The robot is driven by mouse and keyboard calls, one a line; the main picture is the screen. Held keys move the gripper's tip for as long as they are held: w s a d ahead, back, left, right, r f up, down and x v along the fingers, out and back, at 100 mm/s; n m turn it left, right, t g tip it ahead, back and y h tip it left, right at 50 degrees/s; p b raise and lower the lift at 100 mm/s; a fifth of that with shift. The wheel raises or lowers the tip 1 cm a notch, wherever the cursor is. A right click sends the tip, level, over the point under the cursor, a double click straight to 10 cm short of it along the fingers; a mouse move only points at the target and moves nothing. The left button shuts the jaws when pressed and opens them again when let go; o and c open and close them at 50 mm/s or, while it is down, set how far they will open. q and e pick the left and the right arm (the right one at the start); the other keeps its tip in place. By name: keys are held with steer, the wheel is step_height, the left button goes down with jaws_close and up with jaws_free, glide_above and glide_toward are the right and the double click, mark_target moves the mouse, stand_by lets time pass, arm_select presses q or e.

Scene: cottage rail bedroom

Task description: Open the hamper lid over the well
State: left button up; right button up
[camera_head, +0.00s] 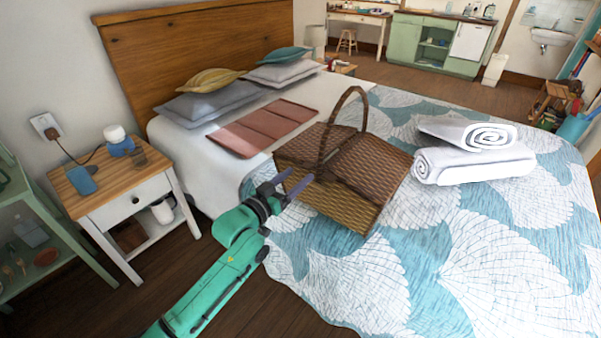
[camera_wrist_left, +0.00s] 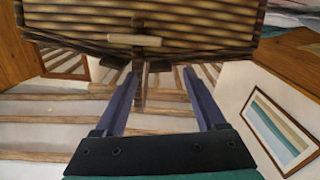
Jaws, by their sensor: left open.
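A brown wicker hamper (camera_head: 345,205) stands on the bed, with a tall arched handle (camera_head: 328,130) over its middle. Its woven lid flaps, one on the left (camera_head: 300,148) and one on the right (camera_head: 372,165) of the handle, look shut, and the inside is hidden. My left gripper (camera_head: 294,181) is open at the hamper's near left side, its fingers pointing at it. In the left wrist view the open fingers (camera_wrist_left: 160,75) reach toward the woven hamper (camera_wrist_left: 190,25), which carries a pale peg (camera_wrist_left: 134,40). Whether they touch it is unclear. My right gripper is not in view.
Rolled white towels (camera_head: 475,160) lie right of the hamper. A folded pink cloth (camera_head: 262,128) and pillows (camera_head: 212,100) lie behind it. A nightstand (camera_head: 125,190) with small items stands left of my left arm. The near right of the bed is clear.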

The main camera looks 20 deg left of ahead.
arm_select(q)
steer(key=shift+x, duration=1.2)
jaws_close()
stand_by(0.5)
